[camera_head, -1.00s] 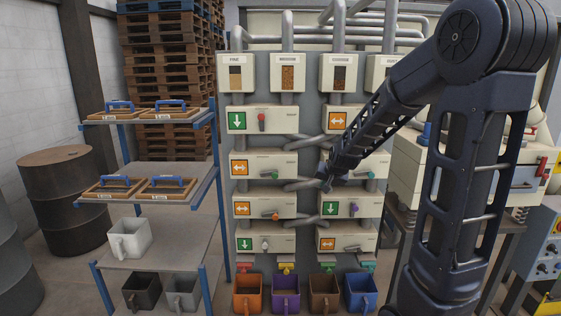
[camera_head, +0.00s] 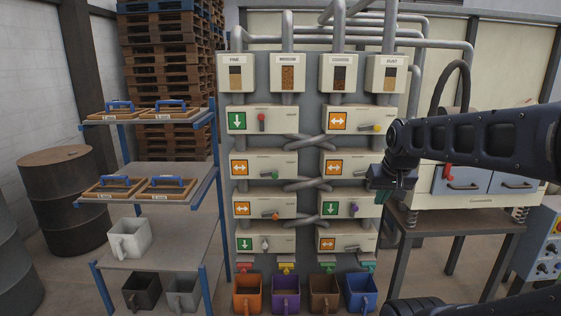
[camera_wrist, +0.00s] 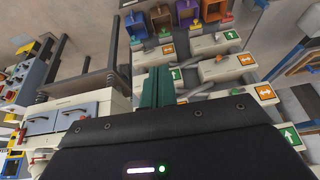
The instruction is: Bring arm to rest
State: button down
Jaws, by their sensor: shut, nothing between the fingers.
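My arm reaches in from the right edge of the head view, with its forearm roughly level. My gripper (camera_head: 383,194) hangs at its left end, in front of the right side of the valve panel (camera_head: 310,150). In the wrist view the green fingers of my gripper (camera_wrist: 157,86) are together and hold nothing. That view is turned over, with the panel's boxes beyond the fingers. The gripper looks apart from the panel, but the exact gap cannot be told.
A cream machine (camera_head: 470,185) on a stand is behind my arm at right. A shelf rack (camera_head: 155,205) with blue-handled trays and a white scoop (camera_head: 130,238) stands left. Coloured bins, such as the orange bin (camera_head: 247,293), line the panel's foot. A dark drum (camera_head: 65,200) is far left.

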jog(key=s, duration=0.1)
jog(key=s+d, duration=0.1)
jog(key=s, duration=0.1)
dwell(0.5)
